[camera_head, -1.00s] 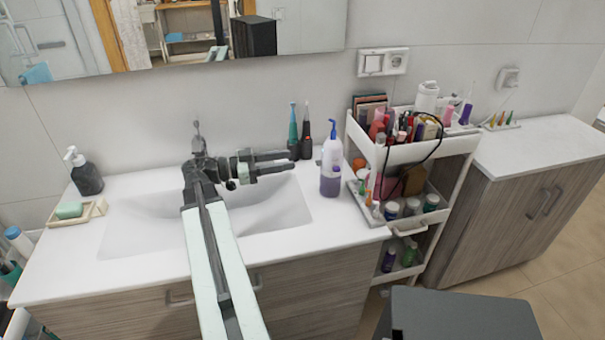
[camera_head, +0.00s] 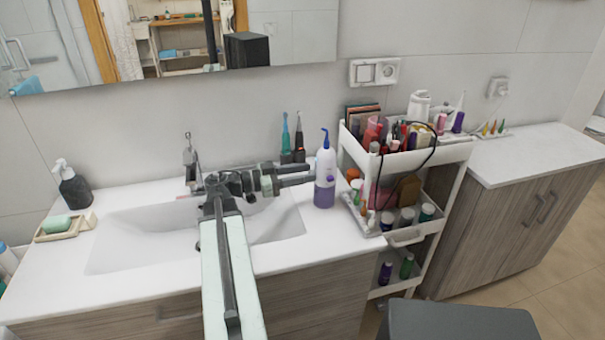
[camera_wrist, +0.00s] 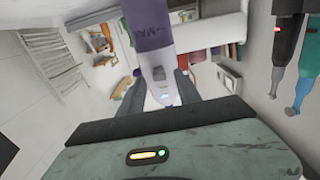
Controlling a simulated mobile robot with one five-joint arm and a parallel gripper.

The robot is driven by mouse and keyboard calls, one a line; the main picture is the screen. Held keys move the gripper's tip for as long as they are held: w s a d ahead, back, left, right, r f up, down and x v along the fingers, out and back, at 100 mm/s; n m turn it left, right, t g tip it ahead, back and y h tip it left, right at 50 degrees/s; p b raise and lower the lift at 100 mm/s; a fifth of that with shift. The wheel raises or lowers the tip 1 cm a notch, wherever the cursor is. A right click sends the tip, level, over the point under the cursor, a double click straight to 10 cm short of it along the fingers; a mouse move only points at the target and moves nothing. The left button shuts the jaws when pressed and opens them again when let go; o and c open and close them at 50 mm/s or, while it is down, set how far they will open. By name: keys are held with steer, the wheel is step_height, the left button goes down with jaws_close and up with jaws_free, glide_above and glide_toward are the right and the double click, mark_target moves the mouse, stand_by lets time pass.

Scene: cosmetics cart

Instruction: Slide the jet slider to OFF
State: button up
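The oral irrigator (camera_head: 325,178), with a white upper body, blue tip and purple lower tank, stands upright on the countertop right of the sink. In the wrist view it appears upside down, its white body (camera_wrist: 158,72) below the purple tank. A small grey part, possibly the jet slider (camera_wrist: 159,73), and a bluish mark show on this body; the slider's setting is too small to read. My gripper (camera_head: 311,174) is open, its fingertips close to the irrigator's left side. In the wrist view, the irrigator appears between the two dark fingers (camera_wrist: 158,92); contact cannot be told.
Two electric toothbrushes (camera_head: 293,140) stand behind my gripper, close to the wall. A white cart (camera_head: 404,163) full of cosmetics stands just right of the irrigator. The sink (camera_head: 265,222) lies below my arm. A soap dish (camera_head: 70,232) and dark dispenser (camera_head: 74,188) are far left.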

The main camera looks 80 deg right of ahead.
jaws_close()
stand_by(1.4)
